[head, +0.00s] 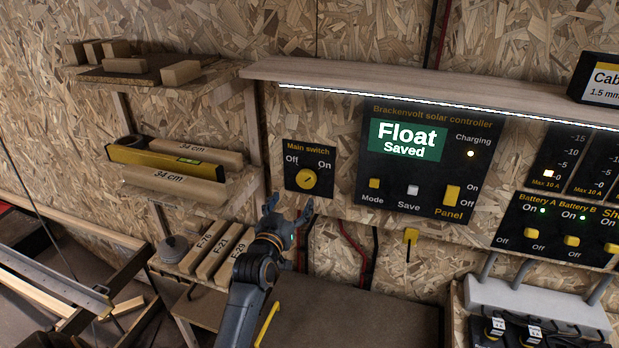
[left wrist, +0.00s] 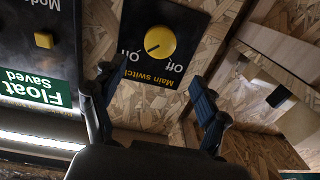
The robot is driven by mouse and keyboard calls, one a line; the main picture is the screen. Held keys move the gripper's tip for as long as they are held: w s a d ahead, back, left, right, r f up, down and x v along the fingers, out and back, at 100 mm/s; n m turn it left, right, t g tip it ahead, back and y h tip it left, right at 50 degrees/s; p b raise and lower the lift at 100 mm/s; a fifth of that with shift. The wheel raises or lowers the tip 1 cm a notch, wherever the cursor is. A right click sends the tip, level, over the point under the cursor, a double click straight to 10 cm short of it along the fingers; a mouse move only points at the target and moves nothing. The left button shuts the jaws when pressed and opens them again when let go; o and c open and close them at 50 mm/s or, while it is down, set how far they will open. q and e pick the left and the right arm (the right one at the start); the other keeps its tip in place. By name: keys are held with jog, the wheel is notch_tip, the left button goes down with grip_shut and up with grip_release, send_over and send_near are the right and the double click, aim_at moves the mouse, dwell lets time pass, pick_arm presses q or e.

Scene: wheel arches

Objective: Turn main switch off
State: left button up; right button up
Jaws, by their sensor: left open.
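The main switch panel (head: 294,191) is a black plate on the chipboard wall, with a round yellow knob (head: 307,179) marked Off at left and On at right. The knob's dark pointer line is toward On. My left gripper (head: 288,208) is open and empty, just below the panel, fingers pointing up toward it. In the left wrist view the knob (left wrist: 160,42) lies ahead of and between the open fingers (left wrist: 152,80), apart from them. My right gripper is not in view.
The solar controller (head: 425,160) is right of the switch, its screen reading "Float Saved". A wooden shelf (head: 360,79) with a light strip juts out above. Shelves at left hold timber pieces and a yellow level (head: 165,157). Red and black cables run below the controller.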

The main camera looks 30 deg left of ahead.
aim_at(305, 181)
pick_arm(q)
jog(key=p+x, duration=0.1)
jog(key=x, duration=0.9)
jog(key=shift+w+f, duration=0.15)
jog(key=shift+w, duration=0.3)
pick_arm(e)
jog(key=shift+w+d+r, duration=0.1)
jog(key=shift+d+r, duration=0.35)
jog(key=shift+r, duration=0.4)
pick_arm(q)
jog(key=shift+p, duration=0.3)
jog(key=c, duration=1.1)
